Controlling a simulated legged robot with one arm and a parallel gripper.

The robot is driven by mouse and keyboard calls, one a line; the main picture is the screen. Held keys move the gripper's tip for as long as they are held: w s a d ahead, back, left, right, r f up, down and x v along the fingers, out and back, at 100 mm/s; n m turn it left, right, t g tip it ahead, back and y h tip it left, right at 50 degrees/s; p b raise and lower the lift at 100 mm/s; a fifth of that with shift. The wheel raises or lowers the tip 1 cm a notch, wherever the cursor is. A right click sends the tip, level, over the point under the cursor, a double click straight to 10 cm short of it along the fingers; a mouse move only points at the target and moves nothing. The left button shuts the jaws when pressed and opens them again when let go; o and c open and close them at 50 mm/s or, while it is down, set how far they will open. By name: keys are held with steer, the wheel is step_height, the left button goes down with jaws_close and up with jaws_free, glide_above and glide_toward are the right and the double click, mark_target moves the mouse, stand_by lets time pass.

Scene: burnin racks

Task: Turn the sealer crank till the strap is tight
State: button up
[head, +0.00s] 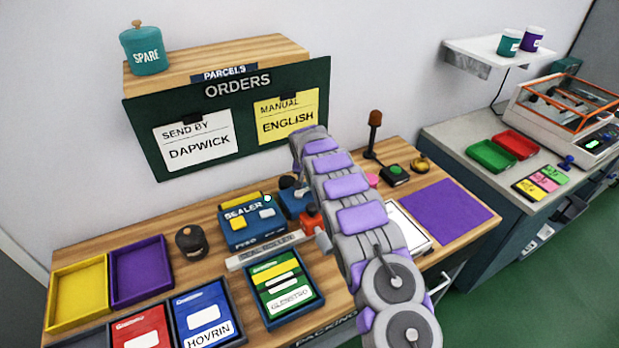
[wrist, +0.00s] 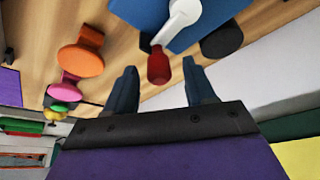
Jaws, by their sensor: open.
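The blue sealer (head: 240,235), with its name on top, stands on the wooden bench left of my arm in the head view. In the wrist view, a pale crank arm (wrist: 185,14) with a red handle (wrist: 158,68) extends from a blue body (wrist: 150,12). My gripper (wrist: 159,66) is open, one dark finger on each side of the red handle. I cannot tell whether either finger touches it. My arm hides the gripper in the head view. I cannot make out the strap or its tightness.
An orange knob-topped object (wrist: 80,60) stands left of the crank in the wrist view. A dark round object (wrist: 222,40) is to its right.

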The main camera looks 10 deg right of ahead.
steer(key=p+v, duration=0.3)
steer(key=v, duration=1.4)
steer(key=shift+a, duration=0.15)
